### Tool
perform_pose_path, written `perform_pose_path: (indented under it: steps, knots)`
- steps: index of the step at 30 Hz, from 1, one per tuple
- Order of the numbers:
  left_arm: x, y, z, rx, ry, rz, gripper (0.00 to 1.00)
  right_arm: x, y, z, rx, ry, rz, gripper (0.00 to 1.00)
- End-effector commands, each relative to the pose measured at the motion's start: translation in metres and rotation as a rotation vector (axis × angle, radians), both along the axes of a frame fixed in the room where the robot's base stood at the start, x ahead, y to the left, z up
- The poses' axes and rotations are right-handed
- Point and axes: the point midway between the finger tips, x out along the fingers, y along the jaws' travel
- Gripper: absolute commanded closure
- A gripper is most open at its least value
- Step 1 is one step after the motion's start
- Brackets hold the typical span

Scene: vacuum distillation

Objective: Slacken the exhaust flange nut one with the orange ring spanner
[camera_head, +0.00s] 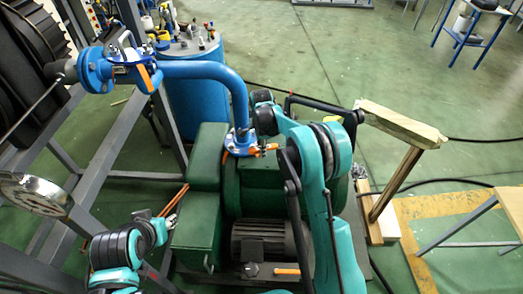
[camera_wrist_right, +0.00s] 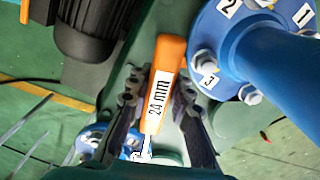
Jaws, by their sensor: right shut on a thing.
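The orange spanner (camera_wrist_right: 167,62), marked "24 mm", lies between the fingers of my right gripper (camera_wrist_right: 159,88), which is shut on its handle. A bare metal part shows at the handle's lower end; its ring end cannot be made out clearly. Beside it in the wrist view is the blue exhaust flange (camera_wrist_right: 232,62), with nuts labelled 1 (camera_wrist_right: 305,33), 2 and 3. Nut one is at the right edge, apart from the visible handle. In the head view the flange (camera_head: 240,147) sits on the green pump, partly behind my right arm. My left gripper (camera_head: 168,222) is at lower left, its fingers unclear.
A blue pipe (camera_head: 205,70) rises from the flange towards a valve at left. Orange rod-like things (camera_head: 173,200) lie by the green box near my left gripper. Another orange thing (camera_head: 287,271) lies by the motor (camera_head: 262,241). A wooden stand (camera_head: 400,125) is at right.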

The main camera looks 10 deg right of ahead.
Motion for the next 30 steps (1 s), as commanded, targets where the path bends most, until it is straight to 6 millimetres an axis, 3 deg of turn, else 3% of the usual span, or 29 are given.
perform_pose_path:
  steps: [10,30]
  knots:
    - [0.0,0.0,0.0,0.0,0.0,0.0,0.64,-0.002,0.0,0.0,0.0,0.0,0.008,1.0]
    - [0.0,0.0,-0.005,0.0,0.0,0.0,0.64,-0.026,-0.004,-0.001,-0.001,-0.001,0.146,1.0]
